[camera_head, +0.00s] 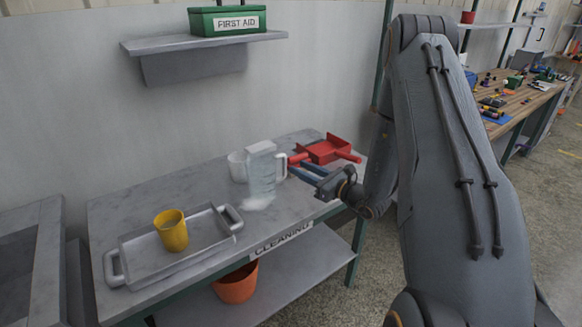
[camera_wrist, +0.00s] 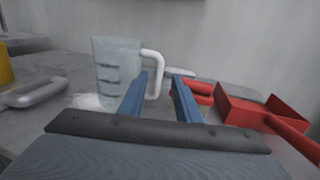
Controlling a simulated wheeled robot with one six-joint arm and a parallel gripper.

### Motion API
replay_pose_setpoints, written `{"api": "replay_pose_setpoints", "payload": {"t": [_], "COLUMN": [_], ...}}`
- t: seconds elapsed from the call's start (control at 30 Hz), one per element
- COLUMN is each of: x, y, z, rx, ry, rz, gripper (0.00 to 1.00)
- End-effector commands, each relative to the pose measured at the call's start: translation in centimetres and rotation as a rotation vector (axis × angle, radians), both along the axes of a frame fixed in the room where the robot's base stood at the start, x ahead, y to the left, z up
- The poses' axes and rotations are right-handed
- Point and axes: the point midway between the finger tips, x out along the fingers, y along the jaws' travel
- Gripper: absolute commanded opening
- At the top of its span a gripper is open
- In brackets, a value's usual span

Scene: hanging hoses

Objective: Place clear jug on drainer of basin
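The clear jug (camera_head: 262,175) stands upright on the grey cleaning table, its white handle facing my gripper. In the wrist view the jug (camera_wrist: 117,75) is left of centre. My gripper (camera_head: 308,172) reaches in low from the right with its blue fingers apart and empty. In the wrist view the handle shows between and beyond the fingertips (camera_wrist: 160,88); contact cannot be told. A grey basin-like unit (camera_head: 52,218) is cut off at the left edge of the head view; its drainer cannot be made out clearly.
A grey tray (camera_head: 130,256) holds a yellow cup (camera_head: 172,232) on the table's left. A white container (camera_head: 237,166) stands behind the jug. A shelf (camera_head: 190,42) with a first aid box (camera_head: 227,20) hangs above.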

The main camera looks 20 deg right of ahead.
Motion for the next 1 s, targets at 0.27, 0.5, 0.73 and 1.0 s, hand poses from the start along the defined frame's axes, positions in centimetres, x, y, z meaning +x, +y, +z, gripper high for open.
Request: {"api": "replay_pose_setpoints", "payload": {"t": [0.27, 0.5, 0.73, 1.0], "x": [-3.1, -5.9, -17.1, -29.8], "y": [-1.8, 5.0, 16.2, 16.2], "z": [0.0, 1.5, 2.3, 1.6], "rx": [0.000, -0.106, -0.485, -1.107], "ry": [0.000, 0.044, 0.100, -0.012], "rz": [-0.001, 0.237, 0.809, 1.403], "gripper": [0.30, 0.30, 0.30, 0.30]}}
